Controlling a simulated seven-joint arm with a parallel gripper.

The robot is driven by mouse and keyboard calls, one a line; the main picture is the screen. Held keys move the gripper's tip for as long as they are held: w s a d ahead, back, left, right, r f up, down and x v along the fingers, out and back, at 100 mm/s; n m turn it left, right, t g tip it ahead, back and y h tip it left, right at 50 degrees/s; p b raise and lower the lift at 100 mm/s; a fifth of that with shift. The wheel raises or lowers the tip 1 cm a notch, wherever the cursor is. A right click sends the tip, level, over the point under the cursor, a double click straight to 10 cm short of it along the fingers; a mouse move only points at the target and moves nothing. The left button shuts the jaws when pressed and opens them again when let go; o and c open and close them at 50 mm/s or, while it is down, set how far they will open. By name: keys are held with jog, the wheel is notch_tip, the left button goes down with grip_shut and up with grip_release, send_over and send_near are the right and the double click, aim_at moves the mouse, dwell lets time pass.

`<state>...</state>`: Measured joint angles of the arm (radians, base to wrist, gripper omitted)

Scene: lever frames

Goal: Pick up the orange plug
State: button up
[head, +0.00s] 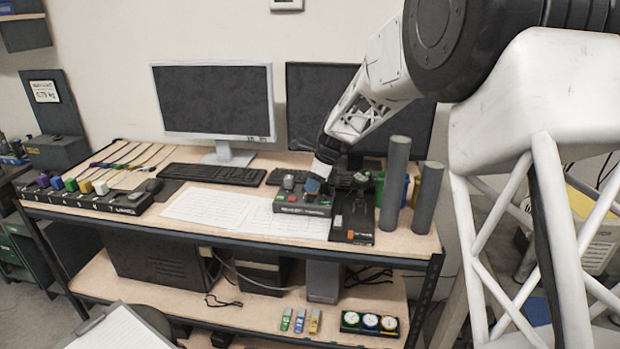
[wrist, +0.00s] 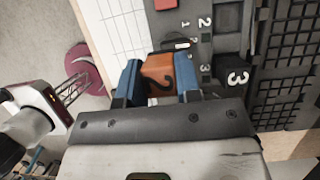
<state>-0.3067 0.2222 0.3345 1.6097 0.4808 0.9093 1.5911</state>
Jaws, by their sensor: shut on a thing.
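The orange plug (wrist: 158,72) shows in the wrist view as an orange block with a dark 2 on it. My gripper (wrist: 160,84) is shut on it, with one blue finger on each side. A grey panel (wrist: 205,48) marked 1, 2 and 3 lies just beyond the plug. I cannot tell whether the plug still touches that panel. In the head view my gripper (head: 313,184) is low over a dark control box (head: 290,208) on the table, and I cannot make out the plug there.
Two grey cylinders (head: 396,185) stand at the table's right end. A keyboard (head: 214,174) lies behind white paper sheets (head: 212,207). A row of coloured plugs (head: 70,185) stands at far left.

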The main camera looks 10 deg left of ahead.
jog(key=s+d, duration=0.2)
jog(key=s, duration=0.4)
jog(key=shift+s+d+r, duration=0.15)
jog(key=shift+d+r, duration=0.05)
jog(key=shift+r, duration=0.1)
jog(key=shift+r, duration=0.2)
dwell(0.5)
jog(key=shift+r, duration=0.8)
jog(key=shift+s, duration=0.1)
jog(key=s+a+f, duration=0.2)
jog(key=s, duration=0.5)
jog(key=s+a+f, duration=0.2)
jog(key=s, duration=0.6)
jog(key=shift+s+a+f, duration=0.2)
jog(key=shift+f, duration=0.05)
